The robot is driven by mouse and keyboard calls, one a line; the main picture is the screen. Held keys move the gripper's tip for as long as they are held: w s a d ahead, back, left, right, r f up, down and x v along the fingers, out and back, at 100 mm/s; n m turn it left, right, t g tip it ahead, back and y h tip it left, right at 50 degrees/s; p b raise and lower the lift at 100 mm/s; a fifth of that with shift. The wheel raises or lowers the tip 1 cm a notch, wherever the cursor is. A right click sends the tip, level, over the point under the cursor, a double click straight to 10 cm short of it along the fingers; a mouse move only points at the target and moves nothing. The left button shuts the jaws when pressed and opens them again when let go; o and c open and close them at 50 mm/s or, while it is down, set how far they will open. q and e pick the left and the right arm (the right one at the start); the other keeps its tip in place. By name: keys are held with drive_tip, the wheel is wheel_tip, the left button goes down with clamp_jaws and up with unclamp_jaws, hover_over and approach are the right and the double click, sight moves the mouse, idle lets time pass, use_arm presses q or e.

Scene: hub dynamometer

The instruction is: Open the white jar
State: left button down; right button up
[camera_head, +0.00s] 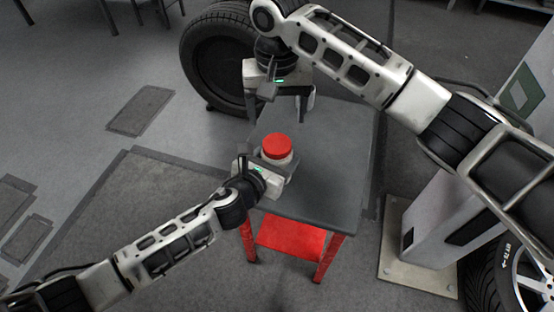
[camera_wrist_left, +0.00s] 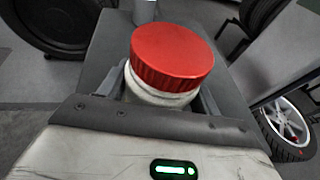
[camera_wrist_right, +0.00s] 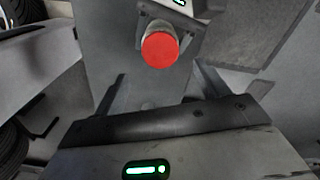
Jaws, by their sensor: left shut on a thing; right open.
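The white jar (camera_head: 277,159) with a red lid (camera_head: 277,145) stands upright at the near left part of the grey table top. My left gripper (camera_head: 273,170) is shut around the jar's body below the lid. In the left wrist view the red lid (camera_wrist_left: 172,55) sits on the white jar body (camera_wrist_left: 158,94) between the fingers. My right gripper (camera_head: 287,100) is open and empty, beyond the jar toward the table's far left edge. In the right wrist view the red lid (camera_wrist_right: 160,50) is ahead of the open fingers (camera_wrist_right: 160,90), apart from them.
The grey table (camera_head: 335,160) has red legs and a red lower shelf (camera_head: 290,240); its top is otherwise clear. A large tyre (camera_head: 215,60) stands behind it at the left. A grey machine post (camera_head: 440,225) on a base plate and a wheel (camera_head: 520,275) are at the right.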

sight(277, 143)
drive_tip(key=m, duration=0.8)
drive_tip(key=shift+m, duration=0.3)
drive_tip(key=shift+f, duration=0.25)
wheel_tip(277, 143, down, 8)
drive_tip(key=shift+r, duration=0.2)
